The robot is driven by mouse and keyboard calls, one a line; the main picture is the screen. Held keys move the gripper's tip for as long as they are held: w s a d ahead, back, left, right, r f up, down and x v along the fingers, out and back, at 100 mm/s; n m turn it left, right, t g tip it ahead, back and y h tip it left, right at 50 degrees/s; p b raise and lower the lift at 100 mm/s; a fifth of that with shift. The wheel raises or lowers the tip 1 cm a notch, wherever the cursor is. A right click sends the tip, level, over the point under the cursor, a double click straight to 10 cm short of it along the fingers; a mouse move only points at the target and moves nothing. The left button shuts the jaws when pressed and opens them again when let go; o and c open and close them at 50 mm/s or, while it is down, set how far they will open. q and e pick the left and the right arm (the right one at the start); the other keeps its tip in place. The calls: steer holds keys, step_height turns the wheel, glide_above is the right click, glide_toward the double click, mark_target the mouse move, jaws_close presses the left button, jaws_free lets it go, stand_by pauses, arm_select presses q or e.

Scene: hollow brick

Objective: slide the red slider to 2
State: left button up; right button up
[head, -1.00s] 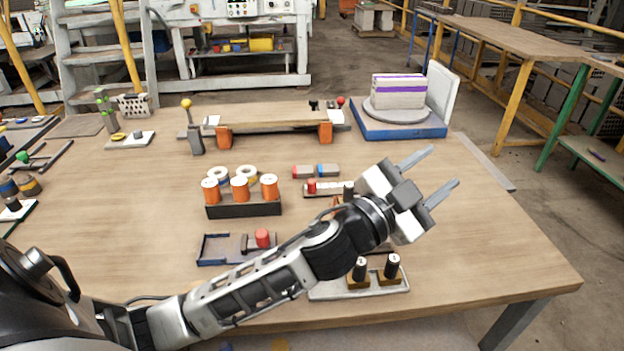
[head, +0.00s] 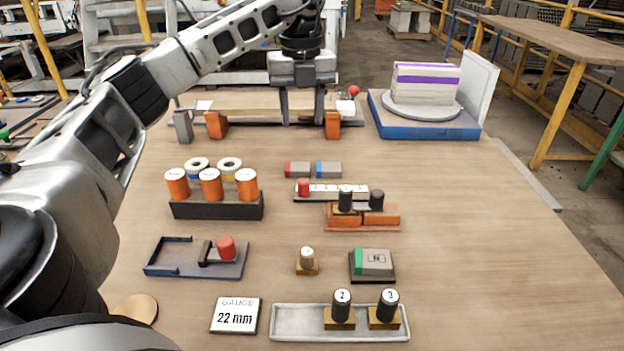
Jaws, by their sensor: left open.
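The red slider (head: 303,187) sits at the left end of a white scale strip (head: 340,191) with small marks, in the middle of the table. The marks are too small to read. A dark cylinder stands in front of part of the strip. My left gripper (head: 302,120) points down with its two fingers apart and nothing between them. It is beyond the strip, over the long wooden board, and is apart from the slider. My right gripper is not in view.
An orange block with black cylinders (head: 362,217) stands close in front of the strip. Orange spools (head: 210,186) in a black holder stand to the left.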

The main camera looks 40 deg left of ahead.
mark_target(303, 181)
arm_select(q)
step_height(303, 181, down, 15)
steer(key=shift+s+d+f+b, duration=0.1)
steer(key=shift+s+f+b, duration=0.05)
steer(key=shift+b, duration=0.2)
